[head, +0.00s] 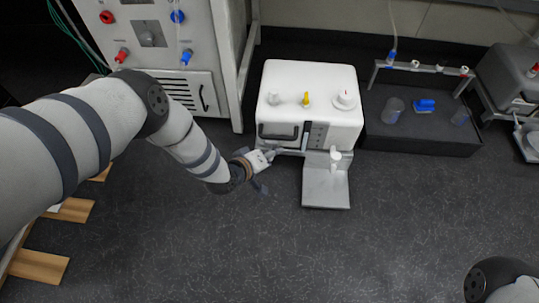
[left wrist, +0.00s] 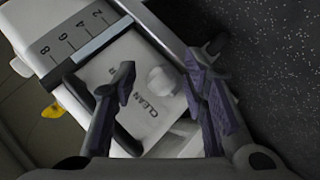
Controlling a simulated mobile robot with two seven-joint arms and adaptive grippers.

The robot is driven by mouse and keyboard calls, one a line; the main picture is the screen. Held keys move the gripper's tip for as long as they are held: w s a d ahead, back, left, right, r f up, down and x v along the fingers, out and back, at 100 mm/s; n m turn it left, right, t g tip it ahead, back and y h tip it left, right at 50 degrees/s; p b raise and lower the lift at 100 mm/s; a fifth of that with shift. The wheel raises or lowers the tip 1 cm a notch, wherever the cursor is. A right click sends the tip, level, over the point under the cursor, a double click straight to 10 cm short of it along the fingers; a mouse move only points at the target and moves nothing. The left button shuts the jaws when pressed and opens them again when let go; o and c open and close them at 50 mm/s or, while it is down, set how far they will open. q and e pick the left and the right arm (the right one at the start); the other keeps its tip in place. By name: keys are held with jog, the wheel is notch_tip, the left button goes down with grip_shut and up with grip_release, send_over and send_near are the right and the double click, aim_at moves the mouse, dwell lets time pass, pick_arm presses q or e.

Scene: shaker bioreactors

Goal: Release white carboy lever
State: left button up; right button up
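The white carboy (head: 335,85) stands on the dark floor in the middle of the head view. A white lever with a rounded end (head: 335,156) sticks out at its front, above a grey tray (head: 325,190). My left gripper (head: 272,170) is at the carboy's front left, to the left of the lever. In the left wrist view the gripper (left wrist: 160,75) is open, and the rounded white end (left wrist: 162,80) shows between its fingers. I cannot tell whether they touch it. The carboy's number scale (left wrist: 78,42) and a CLEAN label also show. My right gripper is not in view.
A white cabinet (head: 190,50) with red and blue fittings stands at the back left. A dark low rack (head: 420,135) with small vessels and a blue item is right of the carboy. Wooden pieces (head: 38,265) lie at lower left. The floor in front is clear.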

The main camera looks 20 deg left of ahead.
pick_arm(q)
jog(key=v, duration=1.2)
